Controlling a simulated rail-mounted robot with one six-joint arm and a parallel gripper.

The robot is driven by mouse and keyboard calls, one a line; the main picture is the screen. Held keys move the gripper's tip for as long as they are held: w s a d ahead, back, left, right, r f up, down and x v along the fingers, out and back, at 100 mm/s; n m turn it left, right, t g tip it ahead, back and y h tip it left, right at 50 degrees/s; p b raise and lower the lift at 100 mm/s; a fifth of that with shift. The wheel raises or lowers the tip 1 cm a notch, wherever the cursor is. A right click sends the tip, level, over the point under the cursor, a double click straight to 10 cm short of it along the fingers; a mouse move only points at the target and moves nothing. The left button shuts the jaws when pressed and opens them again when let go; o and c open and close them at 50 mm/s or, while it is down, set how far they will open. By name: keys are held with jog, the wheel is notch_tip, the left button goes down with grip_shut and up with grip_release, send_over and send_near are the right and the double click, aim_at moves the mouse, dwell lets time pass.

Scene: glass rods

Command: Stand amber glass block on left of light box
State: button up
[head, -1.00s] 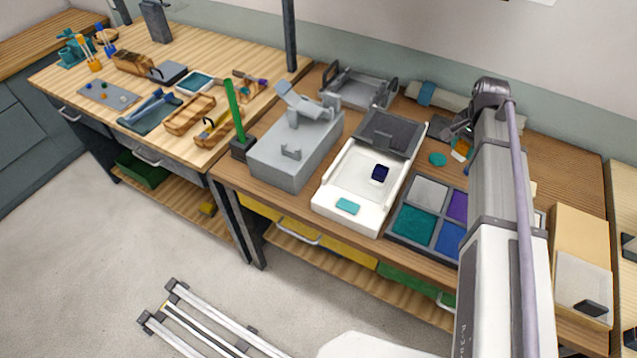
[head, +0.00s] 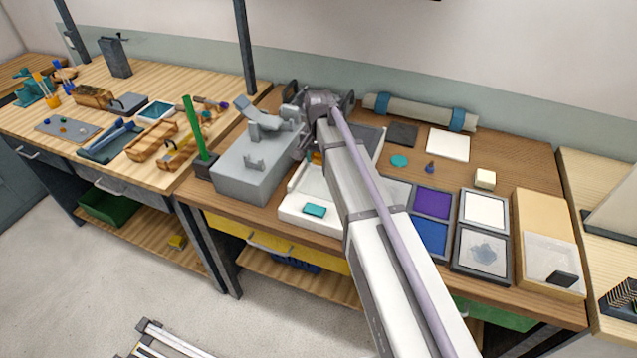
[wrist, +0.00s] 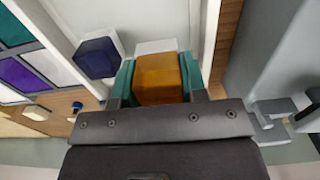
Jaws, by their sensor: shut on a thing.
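The amber glass block (wrist: 158,80) is held between the teal fingertips of my gripper (wrist: 157,74) in the wrist view. Only a sliver of amber (head: 316,158) shows past my arm in the head view. The white light box (head: 288,211) is partly hidden behind my arm. The block is over the light box, near the long rim (wrist: 207,35) on the grey machine's side. I cannot tell whether its base touches the surface. A dark blue block (wrist: 97,58) stands beside it, apart. A teal piece (head: 315,210) lies at the box's near end.
The grey machine (head: 255,165) stands close left of the light box. A tray of coloured glass sheets (head: 432,204) is close on the right. Framed panels (head: 484,210) and a wooden box (head: 541,205) stand farther right. A rolled mat (head: 420,111) lies at the back.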

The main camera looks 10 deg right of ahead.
aim_at(319, 178)
notch_tip(319, 178, down, 5)
jog(key=b, duration=0.3)
jog(key=shift+b, duration=0.35)
jog(key=shift+r, duration=0.3)
jog(key=shift+f, duration=0.15)
jog(key=o, duration=0.6)
jog(key=shift+f, duration=0.1)
jog(key=o, duration=0.4)
jog(key=shift+o, duration=0.2)
